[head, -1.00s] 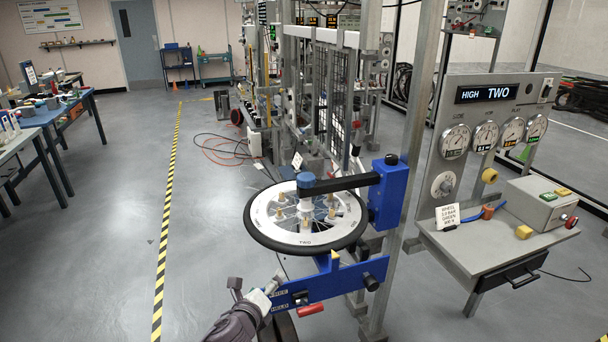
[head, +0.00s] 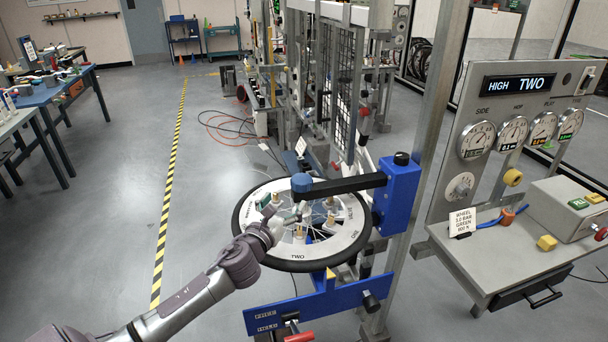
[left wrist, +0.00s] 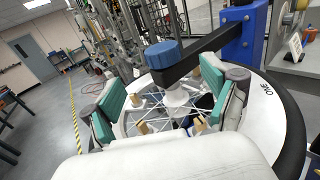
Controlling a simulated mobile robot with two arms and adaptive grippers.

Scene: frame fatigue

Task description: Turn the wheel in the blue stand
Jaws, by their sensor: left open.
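The wheel (head: 310,251) lies flat in the blue stand (head: 398,195). It has a black tyre, a white disc marked ONE and TWO, spokes and several brass-coloured posts. A black arm with a blue knob (head: 302,183) reaches over its hub. My left gripper (head: 272,207) is over the near left part of the wheel, open. In the left wrist view its teal-padded fingers (left wrist: 163,90) stand apart with the spokes and hub beyond them, and the wheel's rim (left wrist: 262,108) is at the right. I cannot tell whether the fingers touch the wheel. My right gripper is not in view.
A grey panel (head: 520,130) with gauges and a "HIGH TWO" display stands at the right, above a shelf with a control box (head: 575,205). A lower blue bar (head: 325,303) with a red handle (head: 299,337) is below the wheel. Floor at the left is clear.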

